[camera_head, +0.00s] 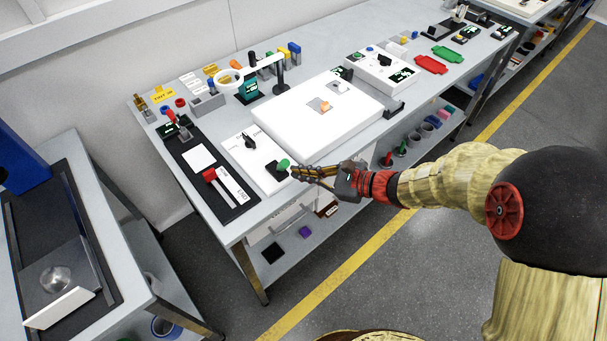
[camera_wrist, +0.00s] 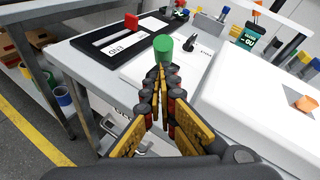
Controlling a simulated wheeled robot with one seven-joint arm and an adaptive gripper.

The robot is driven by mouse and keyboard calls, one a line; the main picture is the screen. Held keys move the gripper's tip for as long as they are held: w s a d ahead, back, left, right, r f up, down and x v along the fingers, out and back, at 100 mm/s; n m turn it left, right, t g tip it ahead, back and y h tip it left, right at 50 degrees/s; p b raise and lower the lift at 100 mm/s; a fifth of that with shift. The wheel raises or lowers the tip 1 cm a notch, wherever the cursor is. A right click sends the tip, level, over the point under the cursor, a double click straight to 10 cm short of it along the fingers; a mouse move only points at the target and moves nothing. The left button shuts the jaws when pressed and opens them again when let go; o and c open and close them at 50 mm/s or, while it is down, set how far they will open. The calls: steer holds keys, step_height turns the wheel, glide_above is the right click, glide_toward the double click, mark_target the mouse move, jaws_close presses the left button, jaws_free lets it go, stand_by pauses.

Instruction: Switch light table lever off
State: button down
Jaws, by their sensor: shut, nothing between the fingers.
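The green-knobbed lever (camera_head: 283,163) stands on a black base at the front right corner of a white panel (camera_head: 236,150), beside the light table (camera_head: 270,136). The green knob also shows at the upper middle of the wrist view (camera_wrist: 163,46). My gripper (camera_head: 296,171) is shut and empty, reaching in from the right. Its fingertips (camera_wrist: 160,70) are right at the green knob; I cannot tell whether they touch it. The fingers hide most of the lever's stem in the wrist view. The light table is bright white, with a small orange piece (camera_head: 322,105) on top.
A black switch (camera_head: 249,141) stands on the same white panel. To its left is a black slider panel with a red handle (camera_head: 209,174). A magnifier (camera_head: 229,76) and small parts stand behind. The bench's front edge (camera_head: 250,230) lies close to my gripper.

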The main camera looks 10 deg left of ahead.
steer(key=shift+r+p, duration=0.15)
steer(key=shift+p, duration=0.2)
steer(key=shift+r+p, duration=0.15)
steer(key=shift+p, duration=0.45)
